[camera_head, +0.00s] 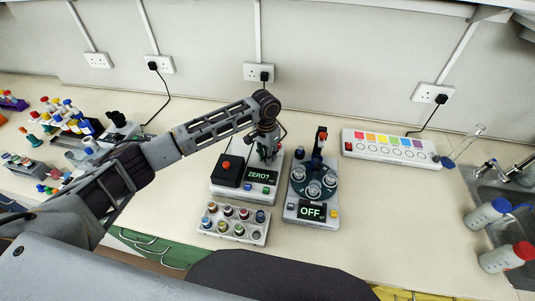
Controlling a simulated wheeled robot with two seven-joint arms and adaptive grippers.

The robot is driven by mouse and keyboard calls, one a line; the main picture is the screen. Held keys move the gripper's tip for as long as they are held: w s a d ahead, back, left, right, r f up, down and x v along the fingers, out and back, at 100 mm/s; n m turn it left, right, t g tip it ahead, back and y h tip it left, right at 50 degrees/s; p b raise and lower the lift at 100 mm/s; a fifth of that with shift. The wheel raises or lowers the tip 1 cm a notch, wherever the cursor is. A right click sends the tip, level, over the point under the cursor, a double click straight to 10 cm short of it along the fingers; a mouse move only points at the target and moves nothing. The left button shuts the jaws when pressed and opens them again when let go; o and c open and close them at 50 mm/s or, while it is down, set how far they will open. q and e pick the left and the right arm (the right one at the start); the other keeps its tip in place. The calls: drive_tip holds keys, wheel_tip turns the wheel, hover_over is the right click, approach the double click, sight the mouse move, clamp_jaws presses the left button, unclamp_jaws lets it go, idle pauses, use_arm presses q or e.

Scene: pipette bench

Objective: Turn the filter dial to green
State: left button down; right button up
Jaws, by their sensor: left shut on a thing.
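The instrument with the "ZERO?" display (259,175) stands on the bench near the middle. It has a black block with a red knob (226,164) on its left side and small green and blue buttons by the display. My left gripper (268,152) points down at the back right of this instrument and is shut on a small part there, seemingly its dial. The gripper hides most of that part, so I cannot read its setting or any colour mark. My right gripper is not in view.
A round device reading "OFF" (311,211) stands close to the right. A rack of coloured-capped vials (235,236) is in front. A white colour-strip box (389,157) is behind right, a sink (476,183) at far right.

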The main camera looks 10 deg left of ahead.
use_arm(q)
drive_tip(key=c, duration=1.2)
unclamp_jaws()
wheel_tip(320, 180, up, 12)
drive_tip(key=shift+w+a, duration=0.15)
drive_tip(key=shift+a, duration=0.05)
idle(0.4)
